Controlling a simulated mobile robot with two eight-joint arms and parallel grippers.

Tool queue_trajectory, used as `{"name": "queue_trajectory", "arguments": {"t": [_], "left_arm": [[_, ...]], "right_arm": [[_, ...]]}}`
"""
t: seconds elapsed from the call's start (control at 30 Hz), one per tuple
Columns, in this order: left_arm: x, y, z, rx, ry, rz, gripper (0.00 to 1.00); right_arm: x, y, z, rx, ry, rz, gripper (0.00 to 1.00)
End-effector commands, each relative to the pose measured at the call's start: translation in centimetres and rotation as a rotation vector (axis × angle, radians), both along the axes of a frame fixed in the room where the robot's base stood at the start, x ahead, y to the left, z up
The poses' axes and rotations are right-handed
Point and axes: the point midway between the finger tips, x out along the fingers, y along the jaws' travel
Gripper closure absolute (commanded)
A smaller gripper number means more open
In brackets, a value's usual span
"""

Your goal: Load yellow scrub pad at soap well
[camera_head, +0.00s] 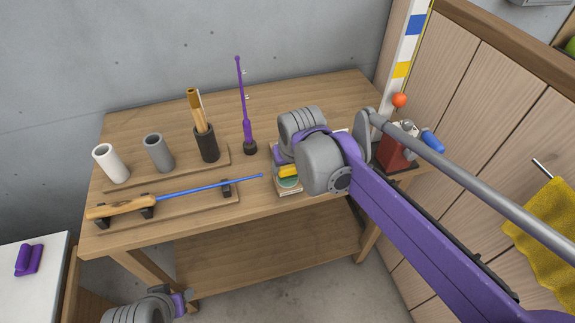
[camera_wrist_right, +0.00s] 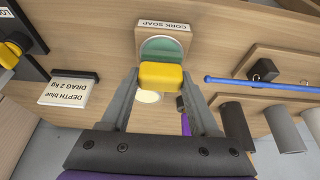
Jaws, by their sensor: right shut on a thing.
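The yellow scrub pad (camera_wrist_right: 162,75) is a small block between the two fingertips of my right gripper (camera_wrist_right: 160,82), which is shut on it. In the head view a strip of the pad (camera_head: 288,171) shows beside my right wrist. The soap well (camera_wrist_right: 165,46) is a round green dish behind a "CORK SOAP" label; in the head view its green part (camera_head: 288,183) shows just below the pad. The pad overlaps the near edge of the dish in the wrist view; contact cannot be told. My left gripper (camera_head: 182,301) is at the bottom left, its fingers unclear.
The wooden bench (camera_head: 330,92) holds a white tube (camera_head: 110,164), a grey tube (camera_head: 159,153), a dark brush holder (camera_head: 206,144), a purple rod (camera_head: 246,110) and a blue rod (camera_head: 210,185). A red box (camera_head: 392,150) stands right of my right arm. A label card (camera_wrist_right: 68,92) lies nearby.

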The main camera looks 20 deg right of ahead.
Motion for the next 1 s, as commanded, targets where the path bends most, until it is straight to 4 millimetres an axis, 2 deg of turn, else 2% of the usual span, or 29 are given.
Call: {"name": "queue_trajectory", "arguments": {"t": [1.0], "left_arm": [[-0.12,0.00,-0.60,0.000,0.002,0.000,0.50]], "right_arm": [[0.01,0.00,-0.96,0.000,0.000,0.000,0.83]]}}
